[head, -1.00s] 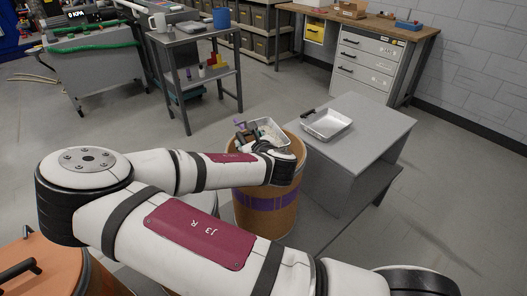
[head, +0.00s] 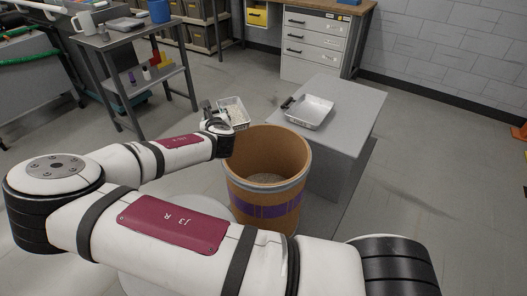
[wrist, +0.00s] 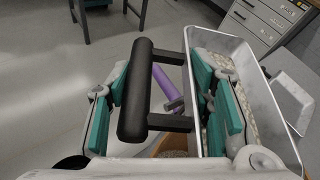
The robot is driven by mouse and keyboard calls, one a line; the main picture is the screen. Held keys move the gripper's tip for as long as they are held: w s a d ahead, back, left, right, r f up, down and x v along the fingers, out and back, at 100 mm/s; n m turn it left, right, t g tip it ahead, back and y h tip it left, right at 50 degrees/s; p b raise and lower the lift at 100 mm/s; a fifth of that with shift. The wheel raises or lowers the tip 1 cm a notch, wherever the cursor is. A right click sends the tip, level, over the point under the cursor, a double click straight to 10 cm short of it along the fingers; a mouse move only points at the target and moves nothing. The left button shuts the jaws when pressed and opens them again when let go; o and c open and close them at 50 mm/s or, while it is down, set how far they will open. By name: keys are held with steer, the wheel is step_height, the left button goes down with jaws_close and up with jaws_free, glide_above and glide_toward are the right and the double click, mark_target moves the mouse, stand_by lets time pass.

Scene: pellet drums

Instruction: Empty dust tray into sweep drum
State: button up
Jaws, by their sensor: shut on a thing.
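My gripper (head: 213,121) is shut on the black handle (wrist: 134,92) of a metal tray (wrist: 284,135). In the wrist view the teal finger pads lie on both sides of the handle. The tray, also in the head view (head: 244,114), holds pale pellets and appears roughly level. It is at the far left of the drum's rim. The brown drum (head: 262,203) with a purple band stands open, with pale material at its bottom. Its rim shows at the bottom of the wrist view. A purple rod (wrist: 166,84) shows beyond the handle; I cannot tell what it belongs to.
A second metal tray (head: 311,112) with a black handle rests on a grey table (head: 350,104), right of the drum. A grey cart (head: 135,47) with a blue bin (head: 160,11) stands at the back left. Drawers (head: 314,45) stand at the back. Floor on the right is clear.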

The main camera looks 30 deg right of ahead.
steer(key=w+f, duration=0.1)
steer(key=w, duration=0.1)
steer(key=w+a+f+m+h, duration=0.1)
steer(key=w, duration=0.1)
steer(key=w+f+m+h+b, duration=0.1)
steer(key=w, duration=0.1)
steer(key=shift+a+g, duration=0.15)
steer(key=shift+g, duration=0.25)
